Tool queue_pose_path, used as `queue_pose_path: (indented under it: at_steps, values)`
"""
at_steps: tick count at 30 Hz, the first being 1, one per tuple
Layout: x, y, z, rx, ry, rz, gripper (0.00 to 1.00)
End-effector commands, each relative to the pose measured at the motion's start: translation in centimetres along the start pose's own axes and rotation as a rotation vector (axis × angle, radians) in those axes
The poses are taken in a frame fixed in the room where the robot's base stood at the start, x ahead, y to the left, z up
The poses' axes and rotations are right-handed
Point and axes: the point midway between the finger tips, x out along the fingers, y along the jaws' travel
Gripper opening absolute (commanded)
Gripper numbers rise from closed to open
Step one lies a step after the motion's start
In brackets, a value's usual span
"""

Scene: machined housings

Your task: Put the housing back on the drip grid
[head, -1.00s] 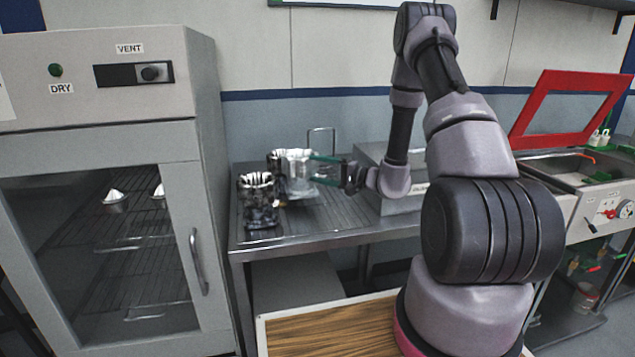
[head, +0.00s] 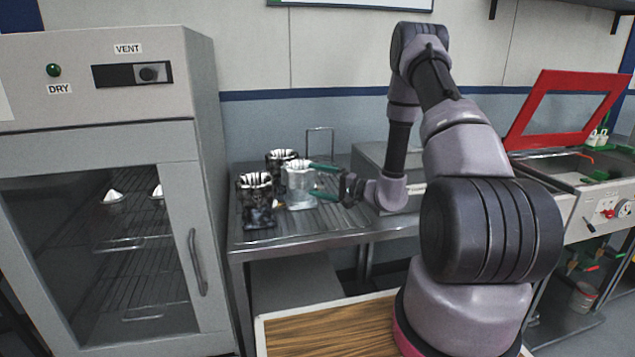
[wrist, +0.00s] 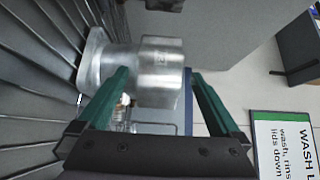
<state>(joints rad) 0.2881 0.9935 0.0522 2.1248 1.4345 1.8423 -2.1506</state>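The pale silver housing (head: 300,189) stands upright on the ribbed drip grid (head: 326,220), in front of my gripper. My gripper (head: 314,178) has green fingers and is at its right side, one finger near the rim and one lower. In the wrist view the housing (wrist: 160,72) shows ahead of the spread fingers (wrist: 160,74). The lower finger overlaps it in the picture, and a narrow gap shows beside the upper finger. My gripper looks open; any contact of the lower finger is hard to tell.
A dark shiny housing (head: 256,203) stands left of the pale one, and another (head: 279,160) stands behind. A grey drying cabinet (head: 205,150) is at the left. A steel box (head: 372,160) is behind my forearm. A sink with a raised red frame (head: 520,125) is at the right.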

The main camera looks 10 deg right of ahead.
Motion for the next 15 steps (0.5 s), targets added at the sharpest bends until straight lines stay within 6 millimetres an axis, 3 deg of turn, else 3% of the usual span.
queue_pose_path:
  at_steps: [5, 15]
  values:
    - [-0.8, -0.2, -0.1, 0.001, 0.003, 0.001, 1.00]
    - [-7.8, -0.3, -0.1, 0.002, 0.006, 0.000, 1.00]
